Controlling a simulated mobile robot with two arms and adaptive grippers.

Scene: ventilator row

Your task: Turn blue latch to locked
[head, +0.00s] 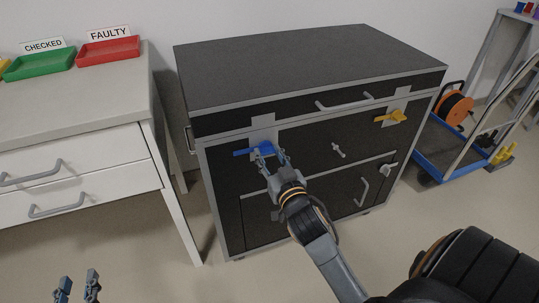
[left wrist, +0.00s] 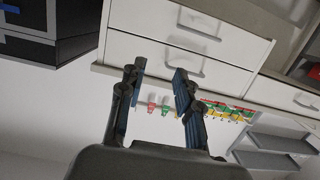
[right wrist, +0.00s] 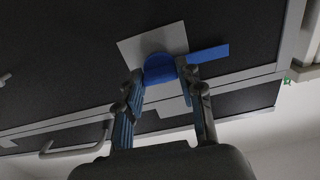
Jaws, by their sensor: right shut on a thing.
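The blue latch (head: 257,149) is on the upper left of the black case's front, over a light grey plate (head: 263,129). In the head view its handle lies roughly level, pointing left. In the right wrist view the blue latch (right wrist: 208,54) shows a round hub with a straight handle. My right gripper (head: 266,156) is at the latch, its fingers shut on the hub, with the handle sticking out beside one finger. My left gripper (head: 76,287) is at the bottom left of the head view, open and empty, away from the case; its spread fingers show in the left wrist view (left wrist: 158,75).
The black case (head: 300,65) also carries a yellow latch (head: 391,117), a small grey handle (head: 338,150) and a top pull handle (head: 345,102). A white drawer cabinet (head: 80,160) with green and red trays (head: 107,51) stands left. A blue cart (head: 450,150) stands right.

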